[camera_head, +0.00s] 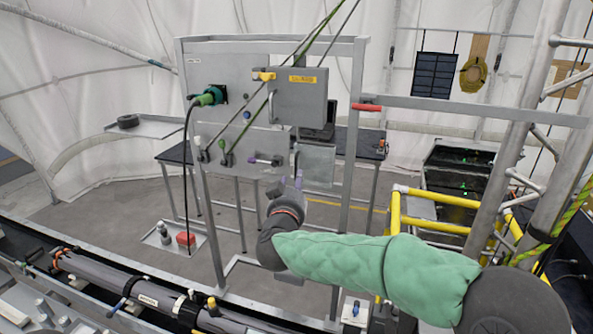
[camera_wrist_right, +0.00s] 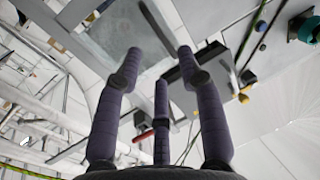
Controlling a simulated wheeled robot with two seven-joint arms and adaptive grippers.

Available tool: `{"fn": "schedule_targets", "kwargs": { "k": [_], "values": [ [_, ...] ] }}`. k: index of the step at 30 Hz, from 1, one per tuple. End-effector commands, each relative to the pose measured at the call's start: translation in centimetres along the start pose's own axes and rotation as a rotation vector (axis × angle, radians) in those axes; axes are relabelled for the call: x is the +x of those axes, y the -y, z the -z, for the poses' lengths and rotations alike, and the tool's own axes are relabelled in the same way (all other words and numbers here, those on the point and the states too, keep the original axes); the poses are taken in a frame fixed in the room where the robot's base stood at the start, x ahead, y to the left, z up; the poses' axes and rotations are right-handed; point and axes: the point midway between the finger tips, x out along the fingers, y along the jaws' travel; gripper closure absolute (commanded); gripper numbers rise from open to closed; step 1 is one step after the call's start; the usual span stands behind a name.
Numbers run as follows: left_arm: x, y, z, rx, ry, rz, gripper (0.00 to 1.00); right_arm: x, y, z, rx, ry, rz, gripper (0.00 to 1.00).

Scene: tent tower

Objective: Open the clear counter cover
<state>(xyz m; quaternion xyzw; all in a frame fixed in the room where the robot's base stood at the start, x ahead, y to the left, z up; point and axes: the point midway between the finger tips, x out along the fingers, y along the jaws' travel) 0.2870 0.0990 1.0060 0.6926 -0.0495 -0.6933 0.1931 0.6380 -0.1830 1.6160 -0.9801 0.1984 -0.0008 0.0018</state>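The clear counter cover looks to be the pale translucent square panel (camera_head: 318,166) on the lower right of the metal frame, and it seems to show in the wrist view as a greenish see-through panel (camera_wrist_right: 108,30). My right gripper (camera_head: 290,184) is in front of the frame, at the panel's lower left. In the wrist view the fingers of my right gripper (camera_wrist_right: 160,70) are spread apart with nothing between them. One fingertip overlaps the panel's edge there; I cannot tell whether it touches. My left gripper is not in view.
A grey box (camera_head: 300,97) with a yellow label sits above the panel. A red handle (camera_head: 366,107) is on the frame's right upright. A green connector (camera_head: 208,97) with a black cable is at the left. Yellow rails (camera_head: 395,212) stand at the right.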

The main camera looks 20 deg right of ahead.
Motion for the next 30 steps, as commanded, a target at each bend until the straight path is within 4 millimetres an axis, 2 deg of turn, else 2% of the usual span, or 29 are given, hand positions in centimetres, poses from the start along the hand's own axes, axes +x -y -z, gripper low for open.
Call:
{"fn": "schedule_targets", "kwargs": {
  "k": [1, 6, 12, 24, 26, 28, 29, 30],
  "values": [
    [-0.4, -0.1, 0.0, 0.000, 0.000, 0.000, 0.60, 1.1, -0.1, 0.0, -0.002, 0.002, -0.002, 0.61],
    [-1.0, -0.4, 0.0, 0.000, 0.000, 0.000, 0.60, 4.0, 0.0, 0.1, -0.001, 0.002, -0.001, 0.61],
    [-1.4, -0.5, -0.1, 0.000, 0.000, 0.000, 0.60, 6.1, 0.0, 0.0, -0.001, 0.001, 0.001, 0.61],
    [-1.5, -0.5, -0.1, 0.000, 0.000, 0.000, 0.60, 6.7, 0.0, -0.1, 0.000, 0.001, 0.001, 0.61],
    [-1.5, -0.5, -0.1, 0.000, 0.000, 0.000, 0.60, 6.7, 0.0, -0.1, 0.000, 0.001, 0.001, 0.75],
    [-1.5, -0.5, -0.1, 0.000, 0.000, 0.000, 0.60, 6.7, 0.0, -0.1, 0.000, 0.001, 0.001, 0.95],
    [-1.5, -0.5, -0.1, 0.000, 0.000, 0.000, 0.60, 6.7, 0.0, -0.1, 0.000, 0.001, 0.001, 1.00],
    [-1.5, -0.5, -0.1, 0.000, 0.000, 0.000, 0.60, 6.7, 0.0, -0.1, 0.000, 0.001, 0.002, 1.00]
  ]
}}
